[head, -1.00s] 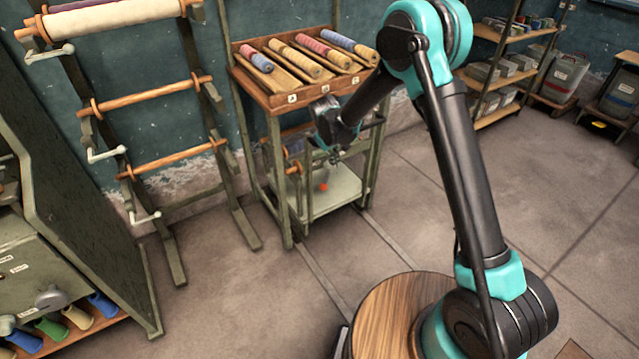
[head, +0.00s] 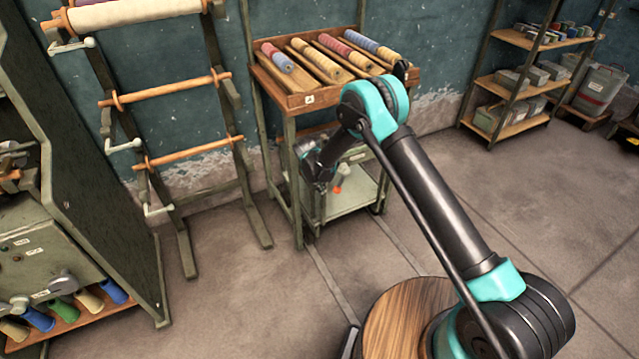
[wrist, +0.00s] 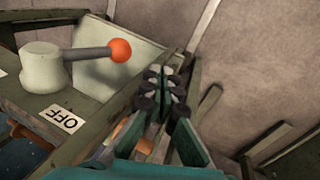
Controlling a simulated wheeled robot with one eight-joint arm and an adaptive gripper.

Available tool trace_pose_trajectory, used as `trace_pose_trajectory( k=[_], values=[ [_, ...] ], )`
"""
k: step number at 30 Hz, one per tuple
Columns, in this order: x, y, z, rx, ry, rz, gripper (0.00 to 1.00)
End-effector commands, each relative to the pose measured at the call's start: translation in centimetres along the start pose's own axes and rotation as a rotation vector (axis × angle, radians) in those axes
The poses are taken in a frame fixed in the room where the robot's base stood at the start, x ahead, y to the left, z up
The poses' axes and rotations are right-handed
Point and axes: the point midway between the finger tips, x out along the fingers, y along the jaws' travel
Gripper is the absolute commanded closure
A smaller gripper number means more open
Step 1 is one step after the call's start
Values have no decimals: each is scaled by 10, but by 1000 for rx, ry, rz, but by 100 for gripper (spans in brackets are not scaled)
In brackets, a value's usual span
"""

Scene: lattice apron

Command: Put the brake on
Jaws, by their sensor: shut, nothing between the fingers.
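The brake lever shows in the wrist view as a dark bar with an orange ball knob (wrist: 120,51) on a pale round hub (wrist: 43,66). It lies roughly level, pointing right in that view. A label reading "OFF" (wrist: 62,118) lies beside the hub; any other label is cut off or hidden. The knob also shows small in the head view (head: 341,180), low in the wooden-topped stand. My gripper (wrist: 166,82) is shut and empty, to the right of the knob and apart from it in the wrist view. In the head view my arm hides part of the stand.
The stand's upper tray (head: 310,100) holds several coloured rolls, above my gripper. Stand posts (head: 290,180) are close around it. A rack with wooden rollers (head: 165,90) stands to the left, and a cabinet (head: 40,250) further left. The floor at the right is open.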

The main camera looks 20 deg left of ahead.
Motion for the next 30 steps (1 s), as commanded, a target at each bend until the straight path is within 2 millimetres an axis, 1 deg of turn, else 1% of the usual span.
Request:
trace_pose_trajectory(
  k=[1, 4, 6, 9, 15, 26, 30],
  values=[
    [12, 0, 0, 1, 0, 0, 100],
    [30, 1, 0, 2, 0, 0, 100],
    [32, 14, 0, 4, -1, 0, 100],
    [38, 25, -1, 3, -1, 0, 100],
    [43, 35, -2, 1, -1, 0, 100],
    [44, 36, -1, 1, 0, 1, 100],
    [46, 38, 3, 0, -2, 15, 100]
  ],
)
